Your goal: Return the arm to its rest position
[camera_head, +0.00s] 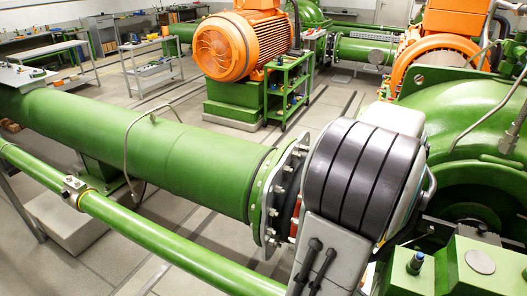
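Part of my arm, a thick black ribbed joint with a white and grey housing, stands in the foreground right of centre in the head view. A grey link with two black cables runs down from it to the bottom edge. My gripper is not visible, so I cannot tell whether it is open or holds anything. The arm hides part of the bolted flange (278,190) and the gap between the green pipe (170,148) and the green pump casing (470,125).
A thinner green pipe (140,222) crosses the lower left. An orange motor (240,45) stands behind, beside a green shelf cart (290,88). A grey trolley (150,65) and workbenches line the back left. A green block (480,262) fills the lower right. Open floor (200,225) lies between the pipes.

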